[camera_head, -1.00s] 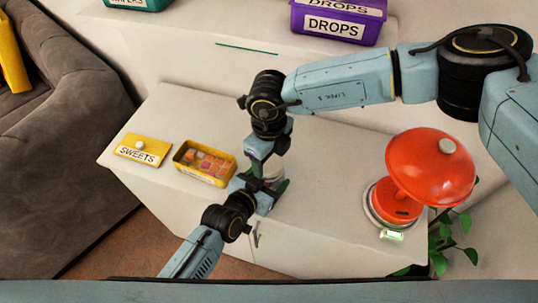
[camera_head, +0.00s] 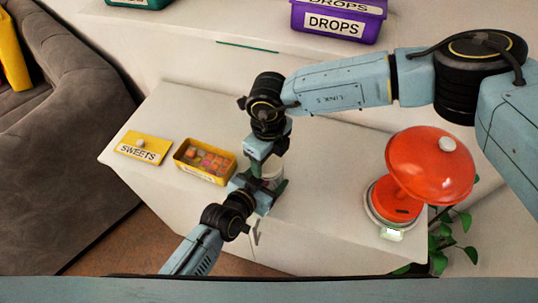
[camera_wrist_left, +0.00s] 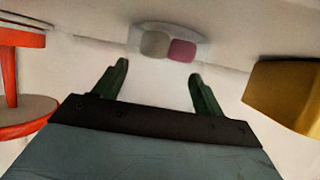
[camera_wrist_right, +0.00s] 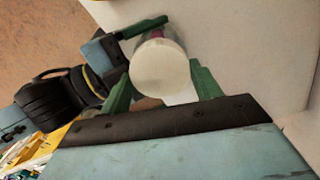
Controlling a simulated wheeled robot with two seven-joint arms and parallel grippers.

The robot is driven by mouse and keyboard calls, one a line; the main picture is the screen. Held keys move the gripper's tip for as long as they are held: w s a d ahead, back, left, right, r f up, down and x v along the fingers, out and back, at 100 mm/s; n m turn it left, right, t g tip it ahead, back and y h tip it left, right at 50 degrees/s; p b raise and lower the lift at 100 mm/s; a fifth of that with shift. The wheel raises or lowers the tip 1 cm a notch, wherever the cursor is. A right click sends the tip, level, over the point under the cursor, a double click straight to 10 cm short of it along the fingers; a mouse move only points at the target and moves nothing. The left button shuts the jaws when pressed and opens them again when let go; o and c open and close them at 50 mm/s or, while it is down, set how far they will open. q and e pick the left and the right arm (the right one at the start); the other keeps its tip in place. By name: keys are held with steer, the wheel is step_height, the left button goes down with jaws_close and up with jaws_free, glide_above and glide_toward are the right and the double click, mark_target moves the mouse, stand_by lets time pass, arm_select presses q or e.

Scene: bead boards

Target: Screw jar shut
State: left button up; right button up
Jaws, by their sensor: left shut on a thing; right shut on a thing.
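A small pale jar (camera_head: 273,173) stands near the front edge of the white cabinet top, mostly hidden by both grippers. In the left wrist view the jar (camera_wrist_left: 168,42) is clear, with a grey and a pink sweet showing inside. My left gripper (camera_head: 266,186) is shut on the jar from the front. In the right wrist view a round white lid (camera_wrist_right: 160,68) is on top of the jar, between the green fingers. My right gripper (camera_wrist_right: 162,90) points down and is shut on the lid. The lid's thread is hidden, so I cannot tell how tight it is.
Left of the jar is an open yellow box (camera_head: 180,161) of sweets, with its SWEETS lid (camera_head: 157,149) beside it. A red dome-topped device (camera_head: 430,165) stands at the right. A purple DROPS box (camera_head: 338,24) sits on the shelf behind. The cabinet top between jar and device is clear.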

steer(key=shift+d+f, duration=0.25)
steer(key=shift+f, duration=0.25)
steer(key=shift+r, duration=0.2)
steer(key=shift+d+r, duration=0.1)
steer(key=shift+r, duration=0.05)
stand_by(0.6)
